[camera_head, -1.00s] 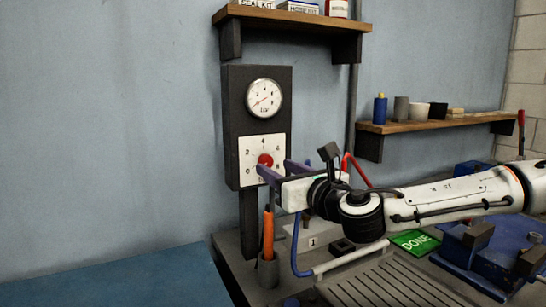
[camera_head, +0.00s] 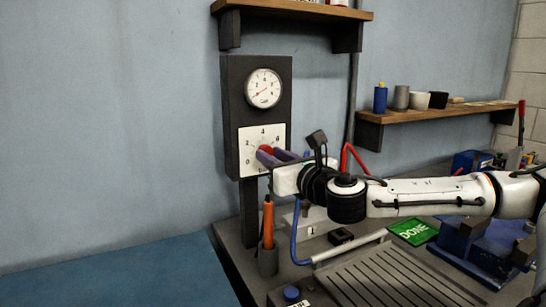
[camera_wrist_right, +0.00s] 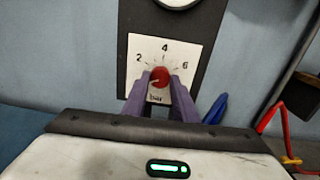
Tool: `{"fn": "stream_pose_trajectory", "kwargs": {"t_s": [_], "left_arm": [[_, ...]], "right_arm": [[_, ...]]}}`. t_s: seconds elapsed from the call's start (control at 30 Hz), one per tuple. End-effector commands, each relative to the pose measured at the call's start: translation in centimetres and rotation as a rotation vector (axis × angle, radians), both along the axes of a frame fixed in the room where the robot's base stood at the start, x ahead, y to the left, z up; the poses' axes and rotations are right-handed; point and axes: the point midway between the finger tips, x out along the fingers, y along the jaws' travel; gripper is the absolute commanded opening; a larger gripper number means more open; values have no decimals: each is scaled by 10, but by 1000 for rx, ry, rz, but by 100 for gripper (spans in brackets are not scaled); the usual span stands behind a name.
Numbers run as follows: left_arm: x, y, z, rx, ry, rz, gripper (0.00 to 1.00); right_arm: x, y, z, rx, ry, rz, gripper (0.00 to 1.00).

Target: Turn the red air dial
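The red air dial (camera_head: 265,149) sits on a white numbered plate (camera_head: 247,141) on a dark upright panel. In the right wrist view the dial (camera_wrist_right: 160,76) lies between the purple fingertips of my right gripper (camera_wrist_right: 160,80). The fingers appear closed against its two sides, with little or no gap. A small pale mark on the dial seems to point to the lower left. In the head view the right gripper (camera_head: 271,154) reaches the dial from the right and hides part of it and the plate. My left gripper is not in view.
A round gauge (camera_head: 264,89) is above the dial, its needle toward the lower left. An orange tool stands in a grey cup (camera_head: 268,261) below. A blue hose (camera_head: 294,240), a green DONE pad (camera_head: 412,231) and a blue machine (camera_head: 480,240) are on the bench. Shelves hang above and right.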

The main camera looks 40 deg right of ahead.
Motion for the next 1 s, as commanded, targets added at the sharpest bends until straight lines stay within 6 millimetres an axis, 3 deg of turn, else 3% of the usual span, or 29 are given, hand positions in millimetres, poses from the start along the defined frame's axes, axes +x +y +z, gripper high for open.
{"fn": "stream_pose_trajectory", "kwargs": {"t_s": [0.43, 1.0], "left_arm": [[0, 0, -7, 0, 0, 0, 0], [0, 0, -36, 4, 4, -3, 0]], "right_arm": [[0, 0, -1, 107, -36, 2, 3], [0, 1, -3, 595, -191, 2, 3]]}}
